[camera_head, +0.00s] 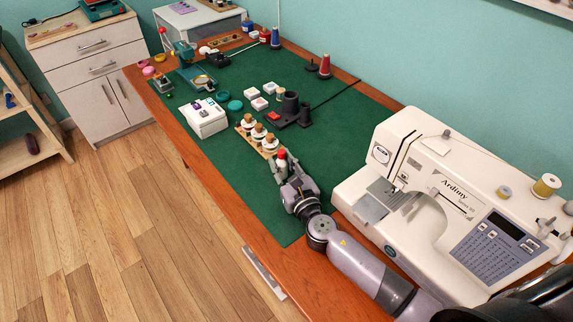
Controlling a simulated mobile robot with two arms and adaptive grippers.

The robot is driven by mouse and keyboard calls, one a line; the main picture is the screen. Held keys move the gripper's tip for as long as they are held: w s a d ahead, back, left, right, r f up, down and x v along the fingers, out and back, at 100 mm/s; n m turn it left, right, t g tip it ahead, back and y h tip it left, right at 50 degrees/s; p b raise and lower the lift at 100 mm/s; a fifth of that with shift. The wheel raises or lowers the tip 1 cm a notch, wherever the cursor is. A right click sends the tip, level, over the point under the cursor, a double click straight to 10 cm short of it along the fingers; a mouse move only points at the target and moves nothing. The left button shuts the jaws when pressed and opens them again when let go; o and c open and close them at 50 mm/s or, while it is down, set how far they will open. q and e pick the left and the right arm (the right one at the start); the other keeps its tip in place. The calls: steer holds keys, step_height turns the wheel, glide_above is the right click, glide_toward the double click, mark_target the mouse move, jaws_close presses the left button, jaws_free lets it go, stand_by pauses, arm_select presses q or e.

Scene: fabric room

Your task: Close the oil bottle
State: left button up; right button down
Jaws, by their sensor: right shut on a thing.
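My right gripper (283,168) reaches in from the lower right over the near part of the green mat. It is shut on a small white thing with a red top, which looks like the oil bottle (281,154). The gripper hides its lower part, and I cannot tell whether its top is fully closed or whether it touches the mat. It is just beside the near end of a wooden rack (240,128) with several small cork-topped bottles (258,131). My left gripper is not in view.
A white sewing machine (440,190) stands to the right of my arm. A white box (206,121), small white containers (260,103) and a dark holder (290,106) stand beyond the rack on the green mat (232,170). The mat's near left part is clear.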

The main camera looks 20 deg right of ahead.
steer(key=shift+s+a+r, duration=0.1)
steer(key=shift+a, duration=0.1)
steer(key=c, duration=1.3)
jaws_free()
steer(key=shift+f, duration=0.2)
steer(key=shift+c, duration=0.2)
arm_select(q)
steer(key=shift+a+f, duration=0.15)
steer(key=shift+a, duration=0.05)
